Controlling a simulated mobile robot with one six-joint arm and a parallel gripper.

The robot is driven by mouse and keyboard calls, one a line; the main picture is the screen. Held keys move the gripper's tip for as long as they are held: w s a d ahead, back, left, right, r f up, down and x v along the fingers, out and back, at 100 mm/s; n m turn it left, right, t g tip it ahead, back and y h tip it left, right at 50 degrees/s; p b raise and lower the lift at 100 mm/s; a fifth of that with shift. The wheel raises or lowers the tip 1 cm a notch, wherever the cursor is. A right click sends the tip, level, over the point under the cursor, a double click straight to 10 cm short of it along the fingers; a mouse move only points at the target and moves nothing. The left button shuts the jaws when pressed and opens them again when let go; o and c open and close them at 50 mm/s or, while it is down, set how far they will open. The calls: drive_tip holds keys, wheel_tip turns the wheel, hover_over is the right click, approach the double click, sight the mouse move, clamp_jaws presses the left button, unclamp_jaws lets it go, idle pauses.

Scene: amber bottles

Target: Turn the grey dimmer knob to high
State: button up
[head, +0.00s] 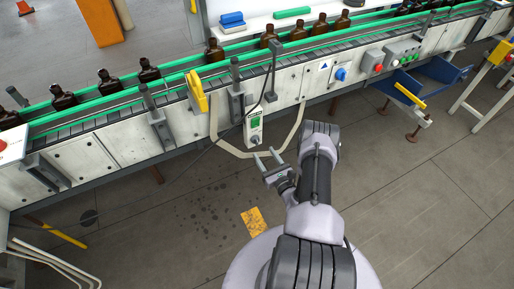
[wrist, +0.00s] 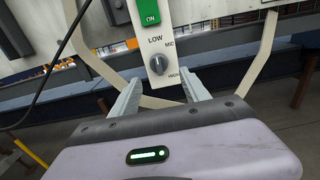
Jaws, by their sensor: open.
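The grey dimmer knob (wrist: 158,65) is on a white control box (wrist: 176,38) in the wrist view, below a green ON switch (wrist: 146,12). The labels LOW, MID and one partly covered lower label stand around it. I cannot tell for sure which label its pointer faces. The control box also shows in the head view (head: 249,131), hanging at the conveyor's front; the knob is too small there. My gripper (head: 265,154) is open and empty, just below and in front of the box. In the wrist view its fingertips (wrist: 163,80) are spread on either side below the knob, apart from it.
The conveyor (head: 100,152) with several amber bottles (head: 148,72) runs behind the box. A beige bent tube (head: 226,147) passes around the box, and a dark cable (head: 271,75) runs to it. Red, green and blue controls (head: 374,56) are farther right. The floor in front is mostly clear.

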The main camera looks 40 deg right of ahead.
sight(257, 144)
drive_tip(key=b+x, duration=0.1)
drive_tip(key=x, duration=0.5)
drive_tip(key=shift+w, duration=0.25)
drive_tip(key=shift+c, duration=0.4)
clamp_jaws()
